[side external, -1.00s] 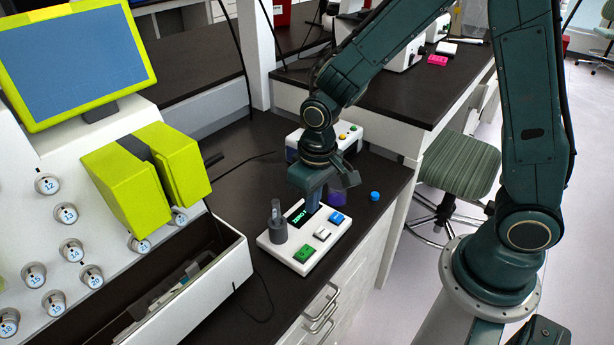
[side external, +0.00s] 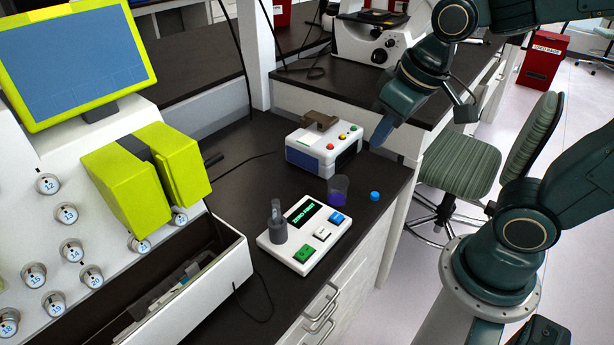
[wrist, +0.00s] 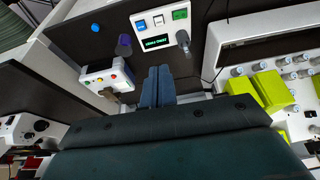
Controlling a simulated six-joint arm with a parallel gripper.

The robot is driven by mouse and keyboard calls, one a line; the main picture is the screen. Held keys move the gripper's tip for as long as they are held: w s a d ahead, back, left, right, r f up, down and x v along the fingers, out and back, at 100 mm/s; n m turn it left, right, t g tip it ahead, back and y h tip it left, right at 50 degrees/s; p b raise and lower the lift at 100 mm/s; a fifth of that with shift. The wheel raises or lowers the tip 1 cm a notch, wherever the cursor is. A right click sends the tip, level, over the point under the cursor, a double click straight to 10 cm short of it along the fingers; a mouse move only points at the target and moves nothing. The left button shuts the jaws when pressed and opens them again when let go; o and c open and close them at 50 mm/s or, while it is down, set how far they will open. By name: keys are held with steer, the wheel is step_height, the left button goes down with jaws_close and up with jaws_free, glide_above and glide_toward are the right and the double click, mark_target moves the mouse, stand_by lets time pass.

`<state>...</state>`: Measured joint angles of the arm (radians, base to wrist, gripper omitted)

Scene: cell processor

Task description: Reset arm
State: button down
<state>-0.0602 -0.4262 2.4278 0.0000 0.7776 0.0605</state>
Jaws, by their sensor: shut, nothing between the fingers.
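My gripper (side external: 382,131) is shut and empty. It hangs in the air at the right of the bench in the side view, above and apart from everything on it. Its two blue-grey fingers (wrist: 157,88) lie together in the wrist view. Below it on the black bench are a white button panel (side external: 305,235) with a lit display and green, white and blue buttons, a cup with purple contents (side external: 337,190), and a blue cap (side external: 375,196). The panel also shows at the top of the wrist view (wrist: 160,37).
A white box with coloured buttons (side external: 324,150) stands behind the cup. A large white machine with a green-framed screen (side external: 75,62) and capped tubes fills the left. A striped chair (side external: 460,165) stands at the right. A microscope (side external: 370,40) sits on the rear bench.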

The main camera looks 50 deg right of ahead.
steer(key=s+d+r+t, duration=0.1)
steer(key=s+r, duration=0.2)
steer(key=s, duration=0.3)
steer(key=shift+s+d, duration=0.2)
steer(key=shift+d, duration=0.05)
steer(key=shift+w, duration=0.1)
stand_by(1.0)
